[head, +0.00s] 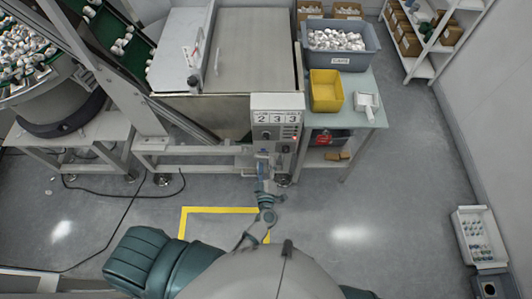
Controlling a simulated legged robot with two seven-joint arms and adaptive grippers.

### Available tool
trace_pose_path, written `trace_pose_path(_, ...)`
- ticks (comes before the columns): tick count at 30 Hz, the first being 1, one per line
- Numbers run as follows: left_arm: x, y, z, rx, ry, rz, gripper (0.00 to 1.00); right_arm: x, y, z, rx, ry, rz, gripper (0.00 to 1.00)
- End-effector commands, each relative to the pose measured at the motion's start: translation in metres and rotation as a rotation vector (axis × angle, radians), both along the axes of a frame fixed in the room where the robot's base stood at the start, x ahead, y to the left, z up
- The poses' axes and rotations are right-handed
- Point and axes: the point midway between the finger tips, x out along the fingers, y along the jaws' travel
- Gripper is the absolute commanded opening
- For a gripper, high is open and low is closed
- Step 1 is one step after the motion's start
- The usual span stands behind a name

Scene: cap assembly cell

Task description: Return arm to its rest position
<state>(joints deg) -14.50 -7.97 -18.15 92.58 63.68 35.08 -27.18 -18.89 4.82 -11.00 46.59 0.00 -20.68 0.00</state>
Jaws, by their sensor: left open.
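My left gripper (262,160) is small in the head view, just in front of the lower part of the control box (277,118) on the machine. Its arm reaches forward from my body, and the gripper is open with nothing visible in it. Whether it touches the box, I cannot tell. My right gripper is not in view.
A hopper machine (255,55) stands behind the box. On the table (350,148) are a grey bin of white caps (342,60), a yellow bin (326,90) and a white scoop (367,105). A white tray (478,235) lies right.

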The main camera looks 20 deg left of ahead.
Motion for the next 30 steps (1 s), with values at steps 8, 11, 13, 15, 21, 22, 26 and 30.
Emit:
trace_pose_path(8, -0.013, -0.004, 0.000, -0.001, -0.001, -0.001, 0.55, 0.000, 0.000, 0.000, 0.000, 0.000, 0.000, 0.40)
trace_pose_path(11, -0.012, -0.004, 0.000, -0.001, -0.001, -0.001, 0.55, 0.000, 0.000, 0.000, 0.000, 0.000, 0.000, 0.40)
trace_pose_path(13, -0.012, -0.004, 0.000, -0.001, -0.001, -0.001, 0.55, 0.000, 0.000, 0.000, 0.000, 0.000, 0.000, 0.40)
trace_pose_path(15, -0.012, -0.004, 0.000, -0.001, -0.001, -0.001, 0.55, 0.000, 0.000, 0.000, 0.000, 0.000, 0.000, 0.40)
trace_pose_path(21, -0.012, -0.004, 0.000, 0.000, 0.000, -0.001, 0.55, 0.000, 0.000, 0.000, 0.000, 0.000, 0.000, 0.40)
trace_pose_path(22, -0.012, -0.004, -0.001, 0.003, 0.001, -0.004, 0.55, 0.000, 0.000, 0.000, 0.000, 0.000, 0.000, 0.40)
trace_pose_path(26, -0.016, -0.013, -0.029, 0.067, 0.052, -0.084, 0.55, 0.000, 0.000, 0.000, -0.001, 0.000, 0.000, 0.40)
trace_pose_path(30, -0.041, -0.033, -0.112, 0.216, 0.225, -0.305, 0.55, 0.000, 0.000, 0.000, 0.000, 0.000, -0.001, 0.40)
